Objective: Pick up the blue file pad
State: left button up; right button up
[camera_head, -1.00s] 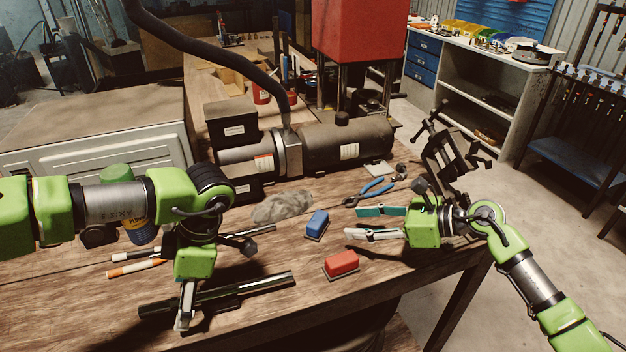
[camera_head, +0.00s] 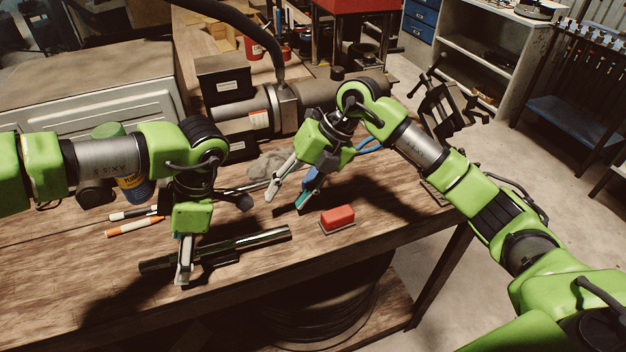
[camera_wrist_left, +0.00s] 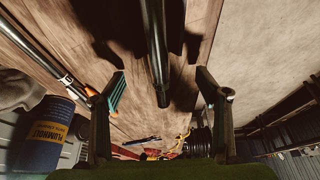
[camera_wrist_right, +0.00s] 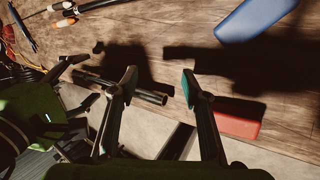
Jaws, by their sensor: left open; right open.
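The blue file pad (camera_head: 309,181) lies on the wooden table, partly hidden by my right gripper (camera_head: 287,198). My right gripper is open and points down toward the table, one fingertip in front of the pad. In the right wrist view the blue pad (camera_wrist_right: 257,17) is at the top right, outside the gap between the open fingers (camera_wrist_right: 159,82). My left gripper (camera_head: 184,273) is open at the front left, by a black tube (camera_head: 240,243). The tube also shows between its fingers in the left wrist view (camera_wrist_left: 156,50).
A red pad (camera_head: 337,217) lies just right of my right gripper, near the table's front edge. Markers (camera_head: 135,227) lie at the left. A grey rag (camera_head: 268,163) and a large cylindrical machine (camera_head: 243,117) are behind. Blue-handled pliers (camera_head: 370,146) lie behind the right arm.

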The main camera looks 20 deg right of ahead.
aim_at(313, 174)
jog(key=w+d+r+m+t+h, duration=0.2)
jog(key=w+d+r+m+h, duration=0.4)
jog(key=h, duration=0.3)
jog(key=shift+m, duration=0.6)
jog(key=f, duration=0.1)
jog(key=d+f, duration=0.1)
jog(key=f, duration=0.2)
jog(key=shift+d, duration=0.25)
jog(key=shift+a+x, duration=0.15)
jog(key=shift+x, duration=1.3)
jog(key=shift+a+x, duration=0.15)
jog(key=shift+x, duration=1.35)
jog(key=shift+s, duration=0.15)
grip_shut()
